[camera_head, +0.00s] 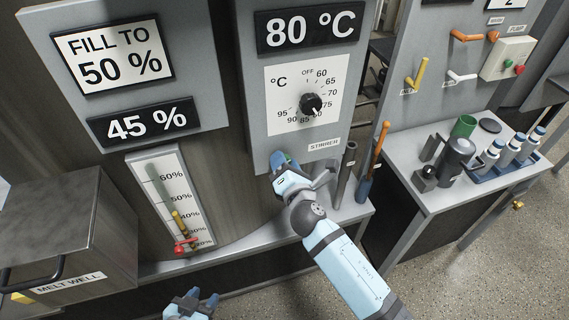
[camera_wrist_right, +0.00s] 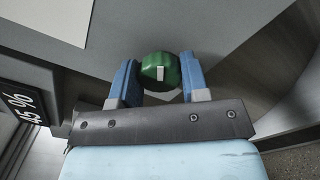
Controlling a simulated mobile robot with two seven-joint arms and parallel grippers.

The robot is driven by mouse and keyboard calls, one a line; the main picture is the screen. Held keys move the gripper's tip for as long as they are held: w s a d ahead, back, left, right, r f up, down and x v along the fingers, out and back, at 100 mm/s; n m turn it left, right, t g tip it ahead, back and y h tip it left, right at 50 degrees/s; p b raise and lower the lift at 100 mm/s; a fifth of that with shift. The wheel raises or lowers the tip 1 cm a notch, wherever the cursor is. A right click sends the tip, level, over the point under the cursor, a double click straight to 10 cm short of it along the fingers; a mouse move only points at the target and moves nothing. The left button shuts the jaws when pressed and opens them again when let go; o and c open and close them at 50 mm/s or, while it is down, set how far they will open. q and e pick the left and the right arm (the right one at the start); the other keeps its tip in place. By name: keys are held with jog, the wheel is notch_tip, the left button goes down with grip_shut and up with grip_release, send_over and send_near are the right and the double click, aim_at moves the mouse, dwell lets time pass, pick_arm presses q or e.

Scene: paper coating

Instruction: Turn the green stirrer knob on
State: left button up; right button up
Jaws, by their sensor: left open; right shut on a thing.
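The green stirrer knob (camera_wrist_right: 160,72) is round, with a small white mark on its face. It sits on the grey panel below the temperature dial. My right gripper (camera_wrist_right: 158,80) has its blue fingers on both sides of the knob and is shut on it. In the head view, my right gripper (camera_head: 285,162) is at the panel, left of the "STIRRER" label (camera_head: 324,145), and mostly hides the knob. My left gripper (camera_head: 192,302) is open and empty at the bottom edge of the head view, away from the panel.
The black temperature dial (camera_head: 311,104) is above my right gripper, under an "80 °C" display (camera_head: 307,27). A level gauge (camera_head: 172,200) with a red valve handle (camera_head: 186,245) is at left. A blue tool with an orange handle (camera_head: 373,162) stands close on the right.

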dwell(0.5)
jog(key=o, duration=0.9)
jog(key=shift+s, duration=0.1)
jog(key=b+v, duration=0.1)
jog(key=v, duration=1.2)
jog(key=shift+s+d+b, duration=0.15)
jog(key=shift+s+b, duration=0.15)
jog(key=shift+b, duration=0.05)
